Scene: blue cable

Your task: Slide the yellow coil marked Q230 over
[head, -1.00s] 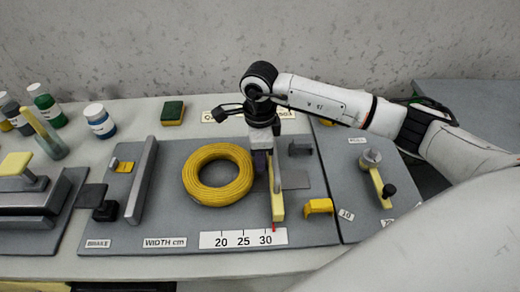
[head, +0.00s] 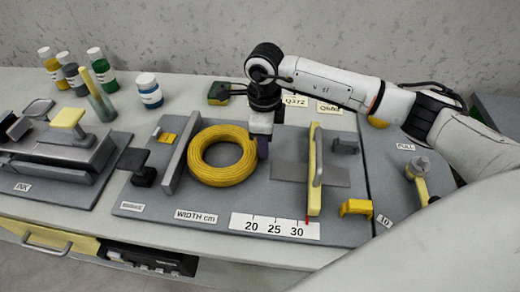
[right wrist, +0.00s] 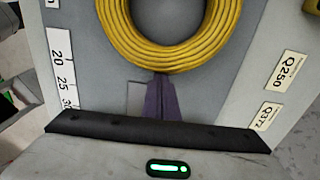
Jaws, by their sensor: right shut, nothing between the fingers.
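The yellow coil (head: 222,178) lies flat on the grey board (head: 270,203), close against the grey upright fence (head: 181,153) on its left; I cannot tell if they touch. I see no Q230 mark on it. My right gripper (head: 263,150) is shut and empty, pointing down at the coil's right side, its purple fingers low by the board. In the right wrist view the fingers (right wrist: 160,100) sit against or just beside the outer edge of the coil (right wrist: 165,60); contact is unclear. My left gripper is not in view.
A yellow-topped slider with a handle (head: 314,180) stands right of the gripper. A width scale (head: 275,227) runs along the front. A yellow block (head: 355,208) is at front right. Bare board lies between coil and slider.

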